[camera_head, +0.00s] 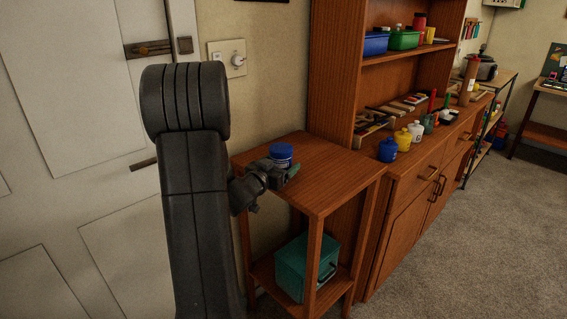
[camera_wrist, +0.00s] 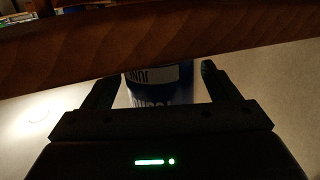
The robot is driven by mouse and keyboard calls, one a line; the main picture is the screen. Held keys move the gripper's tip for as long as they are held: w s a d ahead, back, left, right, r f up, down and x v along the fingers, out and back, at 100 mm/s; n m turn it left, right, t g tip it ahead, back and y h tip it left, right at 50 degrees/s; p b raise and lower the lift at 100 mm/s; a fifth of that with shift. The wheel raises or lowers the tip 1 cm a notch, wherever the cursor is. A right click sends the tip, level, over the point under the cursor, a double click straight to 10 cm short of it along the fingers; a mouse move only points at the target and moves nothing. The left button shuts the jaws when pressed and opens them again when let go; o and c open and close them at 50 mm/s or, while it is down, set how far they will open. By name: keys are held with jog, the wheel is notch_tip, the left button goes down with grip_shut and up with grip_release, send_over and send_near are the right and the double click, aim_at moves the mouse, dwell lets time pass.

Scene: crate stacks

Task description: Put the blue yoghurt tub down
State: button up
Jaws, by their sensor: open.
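The blue yoghurt tub (camera_head: 281,158) is upright on the top of the small wooden side table (camera_head: 325,172), near its back left part. In the wrist view the tub (camera_wrist: 160,88), dark blue with a pale label, is between the two fingers of my gripper (camera_wrist: 157,82). The fingers stand apart with a gap on each side of the tub. A wooden band hides the tub's upper part in that picture.
A teal box (camera_head: 306,268) stands on the table's lower shelf. A wooden dresser (camera_head: 402,205) stands right of the table, with a blue jar (camera_head: 388,151), a yellow jar (camera_head: 403,140) and other items. The table top's front right part is clear.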

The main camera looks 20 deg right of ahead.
jog(key=v, duration=0.9)
jog(key=shift+s+a, duration=0.2)
jog(key=shift+r, duration=0.1)
